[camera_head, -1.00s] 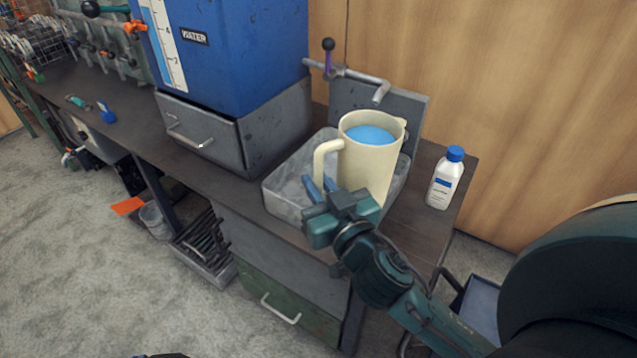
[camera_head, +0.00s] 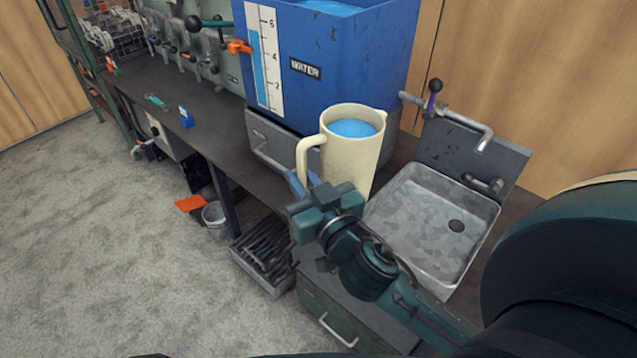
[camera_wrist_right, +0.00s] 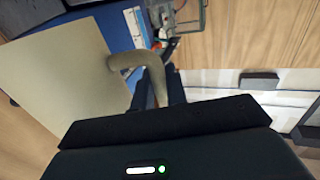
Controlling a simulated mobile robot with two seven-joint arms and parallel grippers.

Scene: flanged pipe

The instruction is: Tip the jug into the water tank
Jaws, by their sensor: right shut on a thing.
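The cream jug (camera_head: 352,160) is upright and holds blue water near its brim. My right gripper (camera_head: 303,184) is shut on the jug's handle, at the jug's left side. In the right wrist view the jug (camera_wrist_right: 70,85) fills the left part and its handle (camera_wrist_right: 140,62) runs down between the fingers (camera_wrist_right: 160,88). The blue water tank (camera_head: 350,70), with a white level scale, stands behind the jug on a grey drawer unit. Its open top shows water at the upper edge of the head view. The jug's rim is below the tank's top. My left gripper is not seen.
A grey sink (camera_head: 430,225) with a tap (camera_head: 465,125) lies to the right of the jug. The dark bench (camera_head: 215,118) runs left, with a small blue item (camera_head: 186,117) on it. A bucket (camera_head: 214,214) stands below the bench.

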